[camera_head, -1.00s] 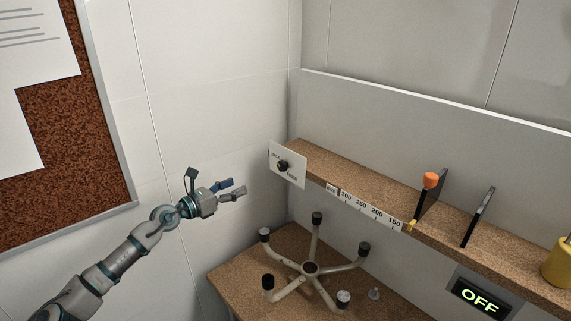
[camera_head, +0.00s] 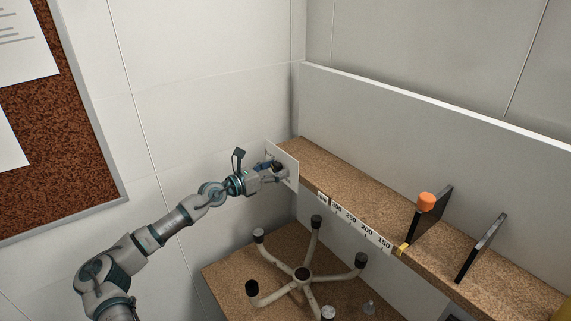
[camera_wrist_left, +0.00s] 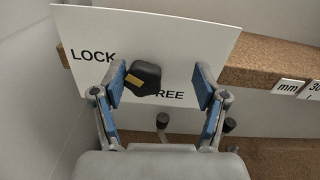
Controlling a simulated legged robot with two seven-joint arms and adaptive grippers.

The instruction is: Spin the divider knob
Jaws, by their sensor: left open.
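The divider knob (camera_wrist_left: 143,78) is black with a yellow mark, on a white plate (camera_wrist_left: 205,40) lettered LOCK and FREE. In the head view my left gripper (camera_head: 275,170) is in front of the plate (camera_head: 288,163) and hides the knob. My right gripper is not in view.
A cork-coloured shelf (camera_head: 335,178) with a millimetre scale (camera_head: 362,227) runs right from the plate. It holds black dividers, one (camera_head: 432,218) with an orange knob (camera_head: 426,202). A five-legged chair base (camera_head: 302,274) stands on the lower bench. A wall is close on the left.

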